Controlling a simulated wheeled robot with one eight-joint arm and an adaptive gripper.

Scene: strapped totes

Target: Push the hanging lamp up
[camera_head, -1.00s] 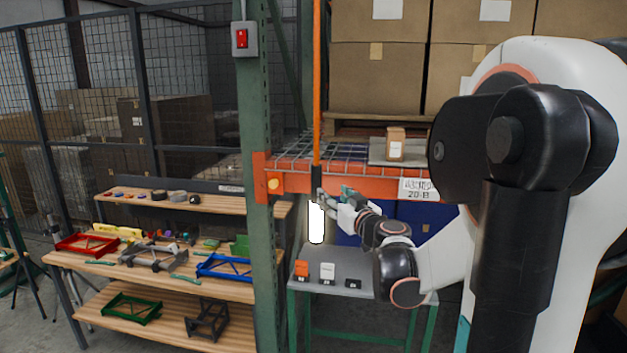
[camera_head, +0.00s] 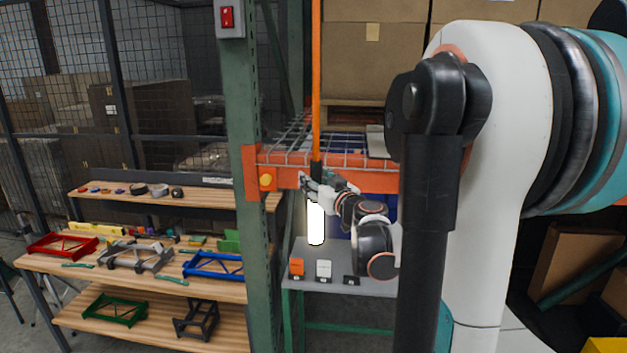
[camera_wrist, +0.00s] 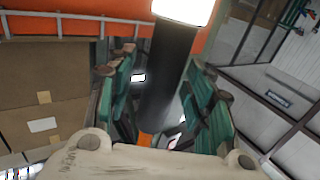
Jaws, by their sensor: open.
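The hanging lamp is a glowing white tube (camera_head: 316,222) under a black socket (camera_head: 316,172), hung from a straight orange cord (camera_head: 316,80). In the wrist view the black socket (camera_wrist: 168,75) runs between the teal fingers, with the glowing tube (camera_wrist: 184,10) at the top edge. My gripper (camera_head: 309,185) is at socket height, just above the white tube. Its fingers are open on both sides of the socket in the wrist view (camera_wrist: 160,68). Whether a finger touches the socket cannot be told.
An orange rack beam (camera_head: 360,180) with wire decking lies close behind the lamp. A green rack post (camera_head: 244,110) stands to the left. A grey table (camera_head: 335,282) with small blocks is below. Shelves (camera_head: 150,313) with colored frames stand at left.

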